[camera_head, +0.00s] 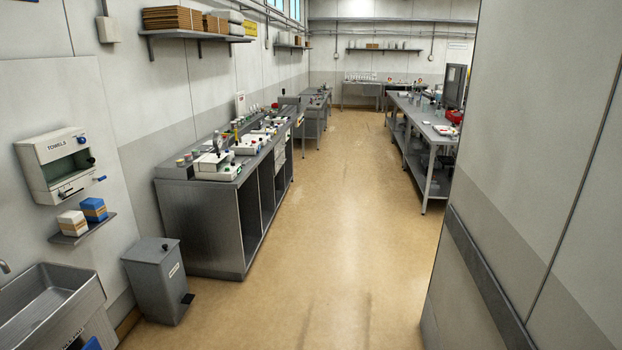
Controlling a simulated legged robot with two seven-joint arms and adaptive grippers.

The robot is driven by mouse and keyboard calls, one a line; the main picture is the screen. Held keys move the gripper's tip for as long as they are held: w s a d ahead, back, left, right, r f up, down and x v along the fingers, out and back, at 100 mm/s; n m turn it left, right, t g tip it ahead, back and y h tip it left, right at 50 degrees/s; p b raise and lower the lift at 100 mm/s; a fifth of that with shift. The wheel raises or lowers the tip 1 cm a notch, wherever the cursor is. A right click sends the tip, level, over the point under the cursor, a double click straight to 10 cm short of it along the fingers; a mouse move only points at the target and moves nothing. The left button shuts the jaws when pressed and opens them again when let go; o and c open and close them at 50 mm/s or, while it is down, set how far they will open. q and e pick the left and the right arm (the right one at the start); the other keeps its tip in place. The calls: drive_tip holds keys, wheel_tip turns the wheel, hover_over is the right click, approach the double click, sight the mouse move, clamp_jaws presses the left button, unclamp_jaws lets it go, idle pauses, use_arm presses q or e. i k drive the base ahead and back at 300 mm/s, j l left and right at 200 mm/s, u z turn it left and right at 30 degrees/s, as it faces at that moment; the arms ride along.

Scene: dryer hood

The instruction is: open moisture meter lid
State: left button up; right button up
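Neither of my grippers shows in the head view. I cannot tell which object is the moisture meter. Several small white devices with coloured knobs stand on the left steel bench (195,228), some way ahead. The nearest device (216,165) is pale with a grey upper part and a green detail at its base. Another low white device (247,147) sits behind it. They are too small for me to make out a lid or whether one is open.
A wide tan floor aisle (330,210) is clear ahead. A grey bin (157,280), a steel sink (48,300) and a towel dispenser (62,160) are at the left. A pale wall (540,150) closes the near right. A long bench (425,112) stands further back.

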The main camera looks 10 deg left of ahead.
sight(209, 163)
drive_tip(key=i+l+u, duration=0.1)
drive_tip(key=i, duration=2)
drive_tip(key=i+l+u, duration=0.15)
drive_tip(key=i+u, duration=0.35)
drive_tip(key=i+l+u, duration=0.45)
drive_tip(key=i, duration=0.2)
drive_tip(key=i+l+u, duration=0.95)
drive_tip(key=l, duration=0.25)
drive_tip(key=k, duration=0.05)
